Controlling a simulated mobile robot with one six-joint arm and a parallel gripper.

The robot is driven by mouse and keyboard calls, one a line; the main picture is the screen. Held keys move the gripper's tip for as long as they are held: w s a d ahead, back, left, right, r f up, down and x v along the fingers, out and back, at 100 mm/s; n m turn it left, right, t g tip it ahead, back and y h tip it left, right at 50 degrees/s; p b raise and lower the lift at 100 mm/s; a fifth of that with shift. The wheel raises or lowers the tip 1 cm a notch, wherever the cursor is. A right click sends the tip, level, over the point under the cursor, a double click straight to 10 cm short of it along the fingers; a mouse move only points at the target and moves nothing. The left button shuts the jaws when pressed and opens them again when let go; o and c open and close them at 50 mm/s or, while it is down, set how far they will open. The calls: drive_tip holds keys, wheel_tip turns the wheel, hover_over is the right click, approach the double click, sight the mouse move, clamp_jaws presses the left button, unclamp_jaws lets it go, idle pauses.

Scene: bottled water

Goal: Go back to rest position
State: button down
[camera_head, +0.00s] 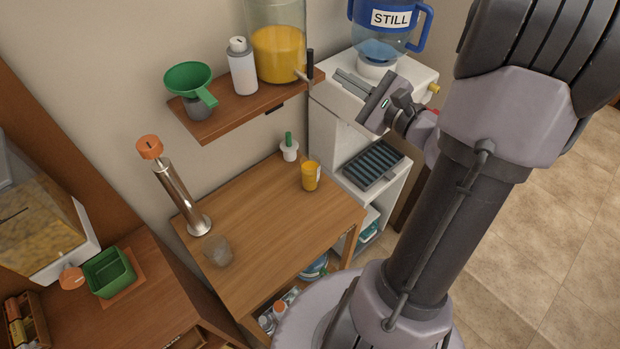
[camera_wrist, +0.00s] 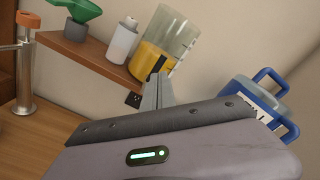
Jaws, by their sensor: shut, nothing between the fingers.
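My gripper (camera_head: 353,84) is in front of the white water dispenser (camera_head: 328,96), to the right of the wooden shelf. Its two fingers lie close together with nothing between them. In the wrist view the fingers (camera_wrist: 157,92) point toward the shelf and the juice dispenser (camera_wrist: 163,45). My arm reaches up from the lower right of the head view and bends back down to the gripper. Part of the dispenser is hidden behind the gripper and arm.
The shelf (camera_head: 240,108) holds a green funnel (camera_head: 189,78), a white bottle (camera_head: 242,68) and the juice dispenser (camera_head: 278,45). A blue STILL water bottle (camera_head: 388,38) tops the water dispenser. The table (camera_head: 270,215) holds an orange cup (camera_head: 311,176), a clear glass (camera_head: 217,250) and a steel tap column (camera_head: 180,190). Open floor lies right.

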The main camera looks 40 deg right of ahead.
drive_tip(key=a+f+n+g+y+b, duration=0.25)
drive_tip(key=a+n+g+y, duration=0.2)
drive_tip(key=a, duration=0.65)
drive_tip(key=a+f+n+g+y+b, duration=0.25)
drive_tip(key=a+n, duration=0.25)
drive_tip(key=a, duration=0.5)
drive_tip(key=s+a+f+n+g+h+b, duration=0.1)
drive_tip(key=s+a+f+n+g+b, duration=0.5)
drive_tip(key=s+a, duration=0.45)
drive_tip(key=s+f+n+h, duration=0.1)
drive_tip(key=n, duration=0.1)
drive_tip(key=s+f+n+h+b, duration=0.1)
drive_tip(key=n+h, duration=0.1)
drive_tip(key=s+f+n+h+b, duration=0.1)
drive_tip(key=s+n+h, duration=0.1)
drive_tip(key=shift+s+d+t, duration=0.1)
drive_tip(key=shift+d+t, duration=0.3)
drive_tip(key=shift+f, duration=0.1)
